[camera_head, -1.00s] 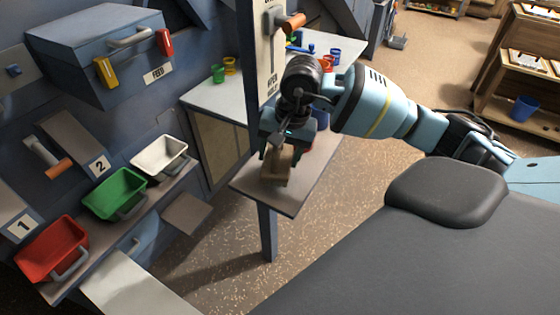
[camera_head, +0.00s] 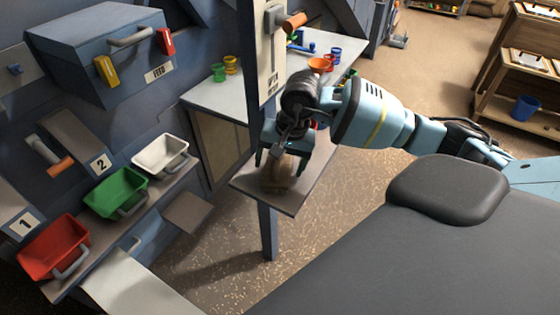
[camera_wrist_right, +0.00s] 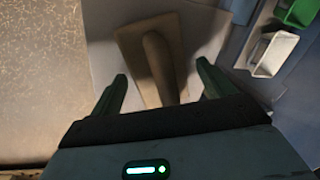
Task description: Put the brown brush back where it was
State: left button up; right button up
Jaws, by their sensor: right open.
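The brown brush (camera_head: 277,181) stands on a small grey shelf (camera_head: 293,203) fixed to the post. In the right wrist view the brush (camera_wrist_right: 158,60) shows a flat brown block with a rounded handle pointing toward the gripper. My right gripper (camera_head: 281,165) is just above the brush in the head view. Its jaws are open, and in the right wrist view the two fingers (camera_wrist_right: 162,84) stand apart on either side of the handle's end, with gaps to it. My left gripper is not in view.
Red (camera_head: 52,247), green (camera_head: 116,192) and white (camera_head: 160,154) bins sit on a ledge at the left. A post (camera_head: 262,130) with an orange-handled lever (camera_head: 292,23) rises beside the shelf. Coloured cups stand on the table (camera_head: 215,98) behind. A blue bucket (camera_head: 525,107) is far right.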

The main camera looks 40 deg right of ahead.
aim_at(290, 167)
notch_tip(290, 167, up, 12)
jog(key=s+d, duration=0.1)
jog(key=shift+s+d, duration=0.4)
dwell(0.6)
